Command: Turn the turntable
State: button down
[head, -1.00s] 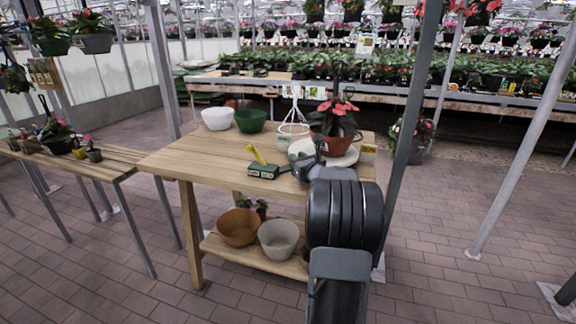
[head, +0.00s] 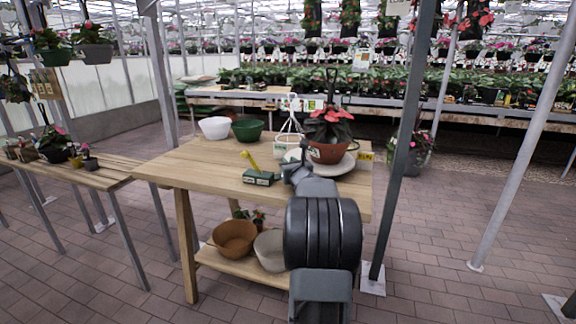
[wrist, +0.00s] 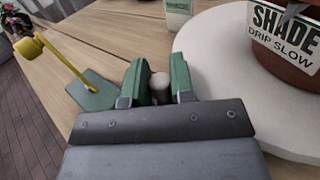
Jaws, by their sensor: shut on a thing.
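The turntable (head: 346,166) is a pale round disc on the right part of the wooden table. A terracotta pot (head: 327,153) with a red-flowered plant stands on it. In the wrist view the turntable (wrist: 225,60) fills the right side, and the pot (wrist: 290,62) shows a label reading "SHADE DRIP SLOW". My gripper (wrist: 158,84) has green fingers shut on a small pale round peg (wrist: 159,82) beside the disc's left edge. Whether the peg joins the disc is hidden. In the head view my arm covers part of the table and the disc's near left edge.
A green block with a yellow upright piece (head: 258,178) lies left of my gripper. White (head: 214,128) and green (head: 248,130) bowls stand at the table's back. A metal post (head: 400,150) rises at the table's right.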

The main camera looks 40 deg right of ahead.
jog(key=c, duration=1)
grip_release()
jog(key=p+v, duration=0.1)
jog(key=v, duration=1.3)
jog(key=shift+w, duration=0.1)
